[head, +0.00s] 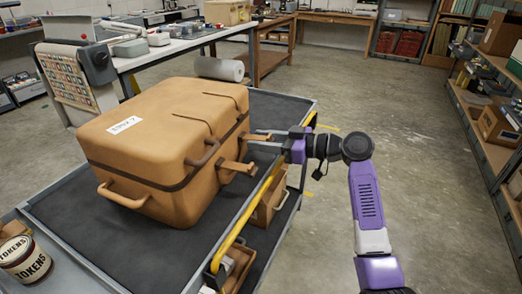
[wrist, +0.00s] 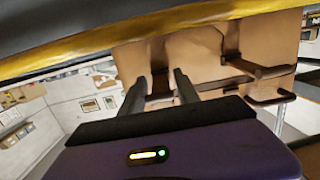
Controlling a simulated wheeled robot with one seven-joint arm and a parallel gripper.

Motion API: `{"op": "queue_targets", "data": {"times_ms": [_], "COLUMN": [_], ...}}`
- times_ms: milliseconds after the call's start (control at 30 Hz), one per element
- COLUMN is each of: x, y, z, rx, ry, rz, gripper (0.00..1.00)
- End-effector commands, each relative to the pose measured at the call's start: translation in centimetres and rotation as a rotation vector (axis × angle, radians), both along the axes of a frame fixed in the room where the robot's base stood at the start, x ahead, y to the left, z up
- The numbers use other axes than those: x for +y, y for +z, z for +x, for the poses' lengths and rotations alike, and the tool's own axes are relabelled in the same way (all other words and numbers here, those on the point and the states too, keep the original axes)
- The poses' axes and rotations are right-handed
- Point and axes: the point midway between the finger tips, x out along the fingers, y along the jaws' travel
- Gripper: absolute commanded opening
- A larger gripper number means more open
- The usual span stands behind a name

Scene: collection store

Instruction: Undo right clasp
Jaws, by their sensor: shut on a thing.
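A tan, hard-sided case (head: 165,140) with a dark band stands closed on a cart. Its right clasp (head: 257,137) sticks out from the side facing my arm. My gripper (head: 274,139) reaches in from the right and is shut on this clasp. In the wrist view, the fingers (wrist: 162,82) straddle the clasp's dark strip (wrist: 160,86); its tip is partly hidden between them. In the wrist view, the left clasp (wrist: 270,94) and handle (wrist: 240,66) lie to the right.
The cart's grey tray (head: 75,215) has a raised rim and a yellow rail (head: 245,222) just below my gripper. A TOKENS tin (head: 24,259) stands at the near left. Shelving (head: 485,130) lines the right; the floor between is clear.

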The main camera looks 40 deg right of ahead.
Motion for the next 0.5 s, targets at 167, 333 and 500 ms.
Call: {"op": "queue_targets", "data": {"times_ms": [167,333,500], "x": [-0.1,-0.12,-0.11], "y": [-0.35,-0.24,-0.17], "z": [-0.03,-0.02,-0.01], "rx": [-0.037,-0.052,-0.055], "ry": [-0.002,-0.002,-0.003], "rz": [0.017,0.023,0.025], "gripper": [0.0,0.0,0.0]}}
